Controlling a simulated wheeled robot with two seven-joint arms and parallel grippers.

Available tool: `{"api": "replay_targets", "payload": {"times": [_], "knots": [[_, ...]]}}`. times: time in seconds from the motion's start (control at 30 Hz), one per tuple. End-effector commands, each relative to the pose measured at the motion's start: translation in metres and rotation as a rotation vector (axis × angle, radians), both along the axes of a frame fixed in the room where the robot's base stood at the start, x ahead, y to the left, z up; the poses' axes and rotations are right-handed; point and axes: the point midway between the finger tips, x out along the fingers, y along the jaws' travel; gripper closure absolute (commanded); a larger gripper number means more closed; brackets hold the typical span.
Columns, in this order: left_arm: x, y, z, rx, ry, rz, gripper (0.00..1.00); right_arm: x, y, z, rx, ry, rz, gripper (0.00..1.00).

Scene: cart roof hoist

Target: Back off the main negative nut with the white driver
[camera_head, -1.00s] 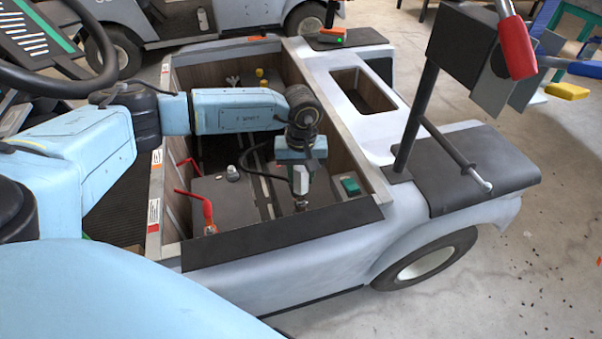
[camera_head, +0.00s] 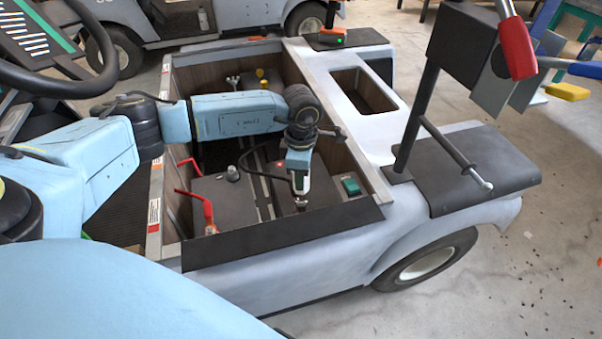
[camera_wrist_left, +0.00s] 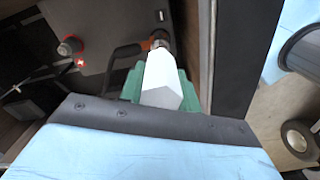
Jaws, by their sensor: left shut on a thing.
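The white driver (camera_wrist_left: 163,80) is held in the green fingers of my left gripper (camera_wrist_left: 155,92) in the left wrist view. In the head view my left gripper (camera_head: 299,172) points down into the cart's open bay, shut on the white driver (camera_head: 299,183). The driver's tip reaches down to a metal terminal fitting (camera_head: 301,203) on the grey battery top. The nut is hidden at the driver's tip, and I cannot tell whether the driver is seated on it. My right gripper is not in view.
Red cables (camera_head: 203,206) rise at the bay's left side. A green block (camera_head: 350,186) sits right of the driver. The bay's black front edge (camera_head: 285,235) and light side rail (camera_head: 345,135) stand close around my left arm. A hoist post (camera_head: 415,115) stands to the right.

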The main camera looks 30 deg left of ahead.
Motion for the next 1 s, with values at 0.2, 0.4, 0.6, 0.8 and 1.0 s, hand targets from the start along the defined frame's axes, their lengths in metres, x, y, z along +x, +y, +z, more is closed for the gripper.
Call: {"api": "replay_targets", "payload": {"times": [0.2, 0.4, 0.6, 0.8, 1.0], "knots": [[0.0, 0.0, 0.0, 0.0, -0.001, 0.192, 1.0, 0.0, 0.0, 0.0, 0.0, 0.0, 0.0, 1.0], [0.0, 0.0, 0.001, 0.0, -0.001, 0.196, 1.0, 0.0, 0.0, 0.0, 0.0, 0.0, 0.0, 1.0], [0.0, 0.0, 0.007, 0.0, -0.001, 0.194, 1.0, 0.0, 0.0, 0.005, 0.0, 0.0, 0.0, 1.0], [0.0, 0.0, 0.02, -0.001, -0.001, 0.194, 1.0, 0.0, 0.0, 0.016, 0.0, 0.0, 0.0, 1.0], [0.0, 0.0, 0.03, -0.001, -0.001, 0.194, 1.0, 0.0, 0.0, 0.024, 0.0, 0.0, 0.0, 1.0]]}}
